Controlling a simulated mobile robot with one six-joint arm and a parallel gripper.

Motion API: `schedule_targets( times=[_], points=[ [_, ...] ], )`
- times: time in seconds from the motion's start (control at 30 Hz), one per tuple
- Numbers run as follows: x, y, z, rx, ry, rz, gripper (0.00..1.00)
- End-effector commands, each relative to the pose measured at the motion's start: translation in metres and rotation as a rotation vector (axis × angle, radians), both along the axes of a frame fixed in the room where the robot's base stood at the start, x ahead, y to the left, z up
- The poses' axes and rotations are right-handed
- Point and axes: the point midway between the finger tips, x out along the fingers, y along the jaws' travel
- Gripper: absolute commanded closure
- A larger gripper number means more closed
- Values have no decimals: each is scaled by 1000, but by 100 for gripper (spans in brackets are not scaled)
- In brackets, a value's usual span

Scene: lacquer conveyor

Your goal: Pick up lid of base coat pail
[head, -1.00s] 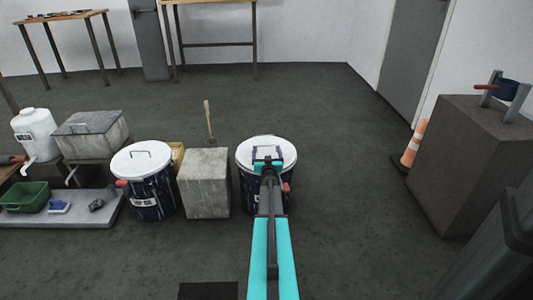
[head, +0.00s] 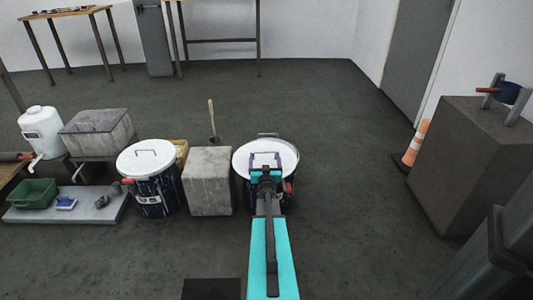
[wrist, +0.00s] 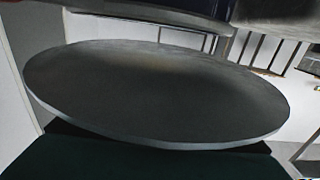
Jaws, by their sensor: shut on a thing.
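A dark pail (head: 243,194) with a white label stands right of the grey block, mostly hidden behind my arm. Its white round lid (head: 284,158) has a raised handle on top. My gripper (head: 265,168) is over the lid and shut on it, by its handle as far as I can see. The lid looks slightly raised and shifted over the pail's mouth; the gap is hidden. In the wrist view the lid (wrist: 155,95) is a large tilted grey disc, and the fingertips are not clear there. The label is too small to read.
A similar pail (head: 153,194) with a white lid stands to the left, past a grey block (head: 207,182). A low slab (head: 90,214) holds a green tub (head: 33,193). A dark block (head: 465,165) and a cone (head: 416,143) stand right.

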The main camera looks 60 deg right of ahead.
Motion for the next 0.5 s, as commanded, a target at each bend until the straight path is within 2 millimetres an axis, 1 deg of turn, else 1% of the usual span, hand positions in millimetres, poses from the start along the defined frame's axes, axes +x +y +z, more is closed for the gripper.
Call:
schedule_targets(
  times=[0.03, 0.2, 0.33, 0.5],
  points=[
    [-4, 10, 3, 0, -1, 1, 43],
    [-11, 29, 5, 0, 0, 1, 43],
    [-14, 38, 5, 0, -1, 1, 43],
    [-17, 44, 5, 0, -1, 0, 43]
  ],
)
